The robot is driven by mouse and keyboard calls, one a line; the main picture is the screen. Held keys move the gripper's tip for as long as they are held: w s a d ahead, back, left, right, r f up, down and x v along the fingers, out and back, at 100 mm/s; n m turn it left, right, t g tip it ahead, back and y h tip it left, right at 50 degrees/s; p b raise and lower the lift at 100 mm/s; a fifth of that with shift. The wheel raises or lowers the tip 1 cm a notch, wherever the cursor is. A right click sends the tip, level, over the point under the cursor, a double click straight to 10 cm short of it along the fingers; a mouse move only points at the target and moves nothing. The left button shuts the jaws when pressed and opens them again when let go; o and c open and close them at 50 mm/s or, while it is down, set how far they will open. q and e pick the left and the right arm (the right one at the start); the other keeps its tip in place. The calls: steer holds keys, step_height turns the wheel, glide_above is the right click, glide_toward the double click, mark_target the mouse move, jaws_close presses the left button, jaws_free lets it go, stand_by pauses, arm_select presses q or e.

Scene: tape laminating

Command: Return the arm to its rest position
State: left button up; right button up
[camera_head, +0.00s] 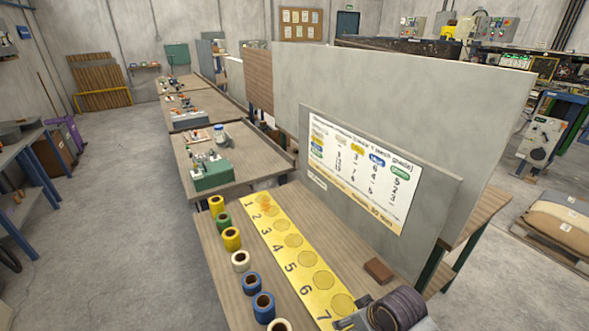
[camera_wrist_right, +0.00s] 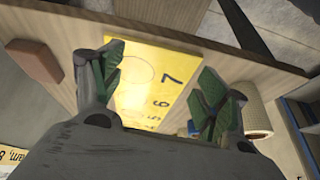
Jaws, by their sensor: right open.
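My right gripper (camera_wrist_right: 163,62) is open in the right wrist view, with its two green-padded fingers apart and nothing between them. Beyond the fingers lies the yellow numbered strip (camera_wrist_right: 152,85), with its 6 and 7 showing. In the head view my right arm comes in at the bottom right, by the strip's 7 end; its fingertips are not clear there. The strip (camera_head: 305,258) lies along the wooden table (camera_head: 235,270). Several tape rolls stand in a row left of it, among them a green roll (camera_head: 223,221) and a blue roll (camera_head: 263,306). My left gripper is out of view.
A brown block (camera_head: 378,271) lies on the table right of the strip; it also shows in the wrist view (camera_wrist_right: 35,62). A grey panel with a printed sheet (camera_head: 360,165) stands along the table's right side. Another table (camera_head: 240,160) stands behind. Open floor lies left.

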steer(key=shift+s+d+m+h, duration=1.1)
steer(key=shift+s+d+m, duration=0.6)
steer(key=shift+s+d, duration=1.95)
steer(key=s+a+f+g, duration=0.1)
steer(key=s+f+g, duration=0.15)
steer(key=f, duration=2.95)
steer(key=s+d+f, duration=0.2)
steer(key=s+f, duration=0.8)
steer(key=s, duration=0.1)
steer(key=s+d+f, duration=0.2)
steer(key=s+f, duration=0.8)
steer(key=s, duration=0.2)
steer(key=shift+s+f, duration=0.2)
steer(key=shift+f, duration=0.15)
steer(key=shift+o, duration=0.4)
steer(key=shift+g, duration=0.25)
